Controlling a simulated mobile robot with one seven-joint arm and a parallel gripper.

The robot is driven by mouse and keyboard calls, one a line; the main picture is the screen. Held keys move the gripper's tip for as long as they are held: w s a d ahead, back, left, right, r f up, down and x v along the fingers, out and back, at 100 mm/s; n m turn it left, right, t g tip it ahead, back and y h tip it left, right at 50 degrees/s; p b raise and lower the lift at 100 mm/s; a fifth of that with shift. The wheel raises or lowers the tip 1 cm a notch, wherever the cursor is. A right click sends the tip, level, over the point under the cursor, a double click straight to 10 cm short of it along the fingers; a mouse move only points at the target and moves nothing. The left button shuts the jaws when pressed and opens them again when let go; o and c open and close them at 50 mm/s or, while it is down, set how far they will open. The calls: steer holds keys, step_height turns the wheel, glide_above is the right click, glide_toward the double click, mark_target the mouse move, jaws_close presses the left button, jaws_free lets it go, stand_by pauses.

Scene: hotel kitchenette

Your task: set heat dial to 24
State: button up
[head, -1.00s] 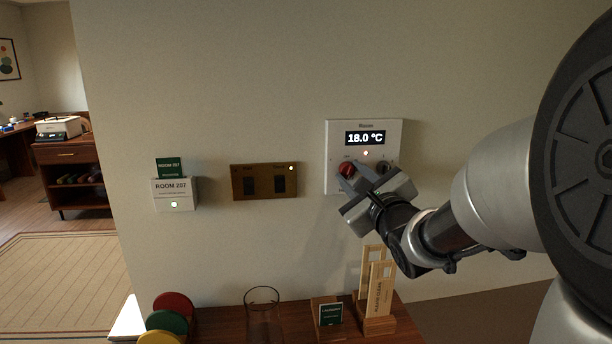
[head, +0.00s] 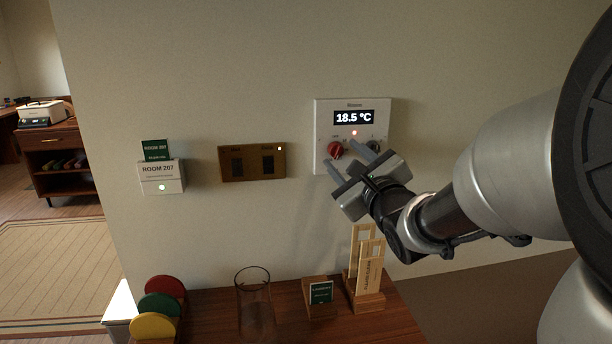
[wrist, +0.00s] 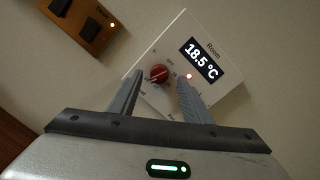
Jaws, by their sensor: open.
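The white thermostat panel (head: 322,112) is on the wall, and its display (head: 354,117) reads 18.5 °C. A small red light is lit below the display. The red heat dial (head: 335,150) is at the panel's lower left; it also shows in the wrist view (wrist: 159,73). A dark knob (head: 373,146) is at the lower right, partly hidden by my gripper. My gripper (head: 346,157) is open in front of the panel. In the wrist view, its fingers (wrist: 160,84) point to either side of the red dial, apart from it, with nothing held.
A brown switch plate (head: 252,162) and a Room 207 card holder (head: 162,178) are on the wall to the left. Below, a wooden shelf (head: 210,312) bears a glass (head: 255,305), coloured discs (head: 160,305), a small green sign (head: 321,292) and wooden tags (head: 370,270).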

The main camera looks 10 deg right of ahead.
steer(key=s+d+b, duration=0.1)
steer(key=s+b, duration=0.7)
steer(key=s, duration=0.7)
steer(key=shift+s+d+f, duration=0.25)
steer(key=shift+d, duration=0.05)
step_height(320, 180, down, 10)
steer(key=s+n+g+h, duration=0.25)
steer(key=n+g, duration=0.25)
steer(key=n, duration=0.7)
steer(key=s+a+f+n+g, duration=0.75)
steer(key=s+f+n, duration=0.2)
steer(key=n, duration=0.65)
step_height(320, 180, up, 26)
steer(key=p, duration=2.5)
steer(key=shift+s+d+p, duration=0.3)
steer(key=shift+d, duration=0.1)
